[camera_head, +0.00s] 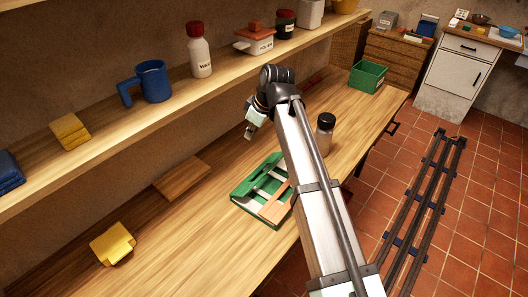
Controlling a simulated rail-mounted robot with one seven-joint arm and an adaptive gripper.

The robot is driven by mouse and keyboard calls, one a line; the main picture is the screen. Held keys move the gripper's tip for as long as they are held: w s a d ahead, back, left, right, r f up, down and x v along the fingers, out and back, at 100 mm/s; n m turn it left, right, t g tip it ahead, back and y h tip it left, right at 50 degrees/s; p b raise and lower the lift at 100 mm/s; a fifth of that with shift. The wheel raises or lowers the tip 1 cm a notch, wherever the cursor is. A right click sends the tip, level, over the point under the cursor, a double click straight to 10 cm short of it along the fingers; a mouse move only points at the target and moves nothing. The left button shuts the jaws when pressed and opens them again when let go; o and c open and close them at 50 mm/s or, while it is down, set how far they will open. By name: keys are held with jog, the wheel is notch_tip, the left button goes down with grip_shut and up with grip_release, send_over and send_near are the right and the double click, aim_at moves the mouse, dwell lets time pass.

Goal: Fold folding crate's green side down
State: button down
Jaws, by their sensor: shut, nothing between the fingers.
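The folding crate (243,188) lies on the wooden counter left of my arm, looking low and mostly flat. It shows green parts along its left and back, pale slats in the middle, and an orange-brown panel (275,203) at its front right. My arm hides part of its right side. I cannot tell exactly how far its green side is tilted. My gripper (250,131) is shut and empty, in the air above and behind the crate, apart from it.
A dark-lidded jar (325,133) stands right of my arm. A green box (367,76) is farther back. A wooden board (181,177) and yellow cloth (113,243) lie to the left. The shelf (110,135) with a blue mug (150,82) runs along the wall.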

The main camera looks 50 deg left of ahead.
jog(key=w+d+f+m+t+h, duration=0.1)
jog(key=w+d+h, duration=0.1)
jog(key=w, duration=0.1)
jog(key=p, duration=0.2)
send_over(264, 172)
jog(key=a, duration=0.2)
notch_tip(264, 172, down, 10)
jog(key=shift+s+d+f+m+p, duration=0.15)
jog(key=shift+d+f+m+p, duration=0.25)
jog(key=shift+d+f, duration=0.65)
jog(key=shift+f, duration=0.6)
